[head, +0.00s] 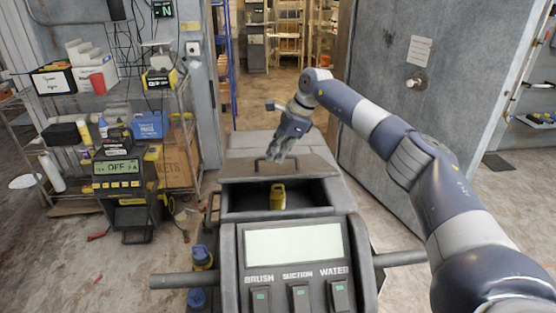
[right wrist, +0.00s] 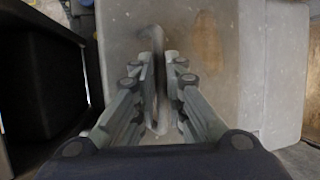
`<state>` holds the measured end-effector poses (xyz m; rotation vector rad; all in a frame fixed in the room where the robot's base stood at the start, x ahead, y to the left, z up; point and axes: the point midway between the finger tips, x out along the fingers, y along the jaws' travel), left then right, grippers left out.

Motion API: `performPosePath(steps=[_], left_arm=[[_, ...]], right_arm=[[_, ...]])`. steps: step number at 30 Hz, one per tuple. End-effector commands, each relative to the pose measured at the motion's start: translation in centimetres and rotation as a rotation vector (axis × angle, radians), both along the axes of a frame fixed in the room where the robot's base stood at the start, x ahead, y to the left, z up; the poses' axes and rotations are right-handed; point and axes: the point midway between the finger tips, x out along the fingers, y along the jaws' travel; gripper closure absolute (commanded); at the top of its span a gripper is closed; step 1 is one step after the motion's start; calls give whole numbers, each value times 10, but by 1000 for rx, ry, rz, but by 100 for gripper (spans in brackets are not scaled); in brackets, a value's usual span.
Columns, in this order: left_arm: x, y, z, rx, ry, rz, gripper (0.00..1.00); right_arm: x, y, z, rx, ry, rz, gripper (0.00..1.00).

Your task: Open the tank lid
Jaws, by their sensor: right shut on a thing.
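The floor-cleaning machine (head: 341,228) stands in front of me, with its BRUSH, SUCTION and WATER switches facing me. Its grey tank lid (head: 312,165) lies behind an open dark recess and carries a thin handle (head: 258,165). I cannot tell whether the lid is raised at all. My right gripper (head: 279,154) reaches down to the lid from the right and is shut on the handle. In the right wrist view the handle (right wrist: 158,65) runs between the two fingers (right wrist: 160,95), over the pale, scuffed lid (right wrist: 210,45). My left gripper is not in view.
A yellow item (head: 278,196) stands in the dark recess. A battery charger (head: 122,180) and a crowded shelf rack (head: 105,95) are at the left. A grey door (head: 410,120) stands open at the right, behind my arm. Open floor lies at the front left.

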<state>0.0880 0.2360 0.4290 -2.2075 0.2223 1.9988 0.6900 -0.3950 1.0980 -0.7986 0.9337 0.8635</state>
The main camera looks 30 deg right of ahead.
Motion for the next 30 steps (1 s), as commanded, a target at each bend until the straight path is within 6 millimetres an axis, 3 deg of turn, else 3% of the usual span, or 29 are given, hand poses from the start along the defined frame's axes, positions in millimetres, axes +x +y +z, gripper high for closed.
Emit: performPosePath(steps=[1, 7, 21, 22, 24, 30], left_arm=[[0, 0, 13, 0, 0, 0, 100], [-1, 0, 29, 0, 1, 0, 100], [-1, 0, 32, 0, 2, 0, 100], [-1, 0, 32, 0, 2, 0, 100], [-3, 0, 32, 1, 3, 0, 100], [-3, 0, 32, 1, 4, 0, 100]], right_arm=[[8, -4, 13, -3, -10, -8, 100], [19, -11, 26, -6, -8, -8, 100], [22, -14, 24, -10, -4, -5, 100], [22, -14, 24, -10, -4, -6, 87], [22, -14, 24, -9, -2, -5, 71], [22, -13, 26, -6, -2, -4, 69]])
